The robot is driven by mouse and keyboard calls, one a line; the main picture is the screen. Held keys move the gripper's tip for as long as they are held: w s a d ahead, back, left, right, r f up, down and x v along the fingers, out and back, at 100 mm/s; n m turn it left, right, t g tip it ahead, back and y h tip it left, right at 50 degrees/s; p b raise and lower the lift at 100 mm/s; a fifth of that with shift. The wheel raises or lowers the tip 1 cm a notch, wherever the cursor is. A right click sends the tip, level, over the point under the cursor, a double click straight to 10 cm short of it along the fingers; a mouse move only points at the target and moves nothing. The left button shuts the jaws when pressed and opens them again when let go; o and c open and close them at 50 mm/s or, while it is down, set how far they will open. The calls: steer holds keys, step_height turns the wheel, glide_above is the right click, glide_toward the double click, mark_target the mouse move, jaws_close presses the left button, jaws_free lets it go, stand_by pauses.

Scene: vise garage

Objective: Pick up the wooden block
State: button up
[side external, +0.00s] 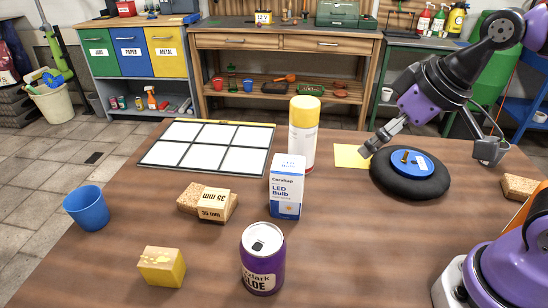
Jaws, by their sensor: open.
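A pale wooden block (216,205) marked "35 mm" sits on the table left of centre. A speckled tan block (188,198) is right against or just behind it; I cannot tell if they touch. My gripper (430,150) is at the right, well away from the wooden block. I cannot tell whether the fingers touch the pad.
A white LED bulb box (286,190), a yellow-capped spray can (303,135) and a purple can (262,262) stand right of the wooden block. A yellow-sided block (162,268) and blue cup (87,208) are to its left. A white grid panel (207,147) lies behind. The table's right middle is clear.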

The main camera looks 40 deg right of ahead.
mark_target(214, 197)
steer(key=w+a+n, duration=0.1)
steer(key=w+a, duration=0.2)
steer(key=w+a+f+n+y, duration=0.1)
steer(key=w+a+n, duration=0.1)
steer(key=w+a, duration=0.1)
steer(key=w+a+f+n+y, duration=0.1)
steer(key=w+a, duration=0.2)
steer(key=shift+w+n+g, duration=0.15)
steer(key=shift+n+g, duration=0.15)
steer(key=shift+n, duration=0.1)
steer(key=w+a+f+n, duration=0.1)
steer(key=w+a+f, duration=0.1)
steer(key=a, duration=0.1)
steer(key=w+a+f+n+y, duration=0.1)
steer(key=w+a+f, duration=0.1)
steer(key=a+f, duration=0.1)
steer(key=w+a+f+y, duration=0.1)
steer(key=a+f, duration=0.1)
steer(key=a, duration=0.1)
steer(key=shift+w+f+n+g, duration=0.2)
steer(key=shift+w+n+g, duration=0.1)
steer(key=shift+w+n, duration=0.1)
steer(key=shift+x, duration=3.15)
steer(key=shift+a+r, duration=0.1)
steer(key=shift+a, duration=0.05)
steer(key=c, duration=1.3)
steer(key=shift+c, duration=0.2)
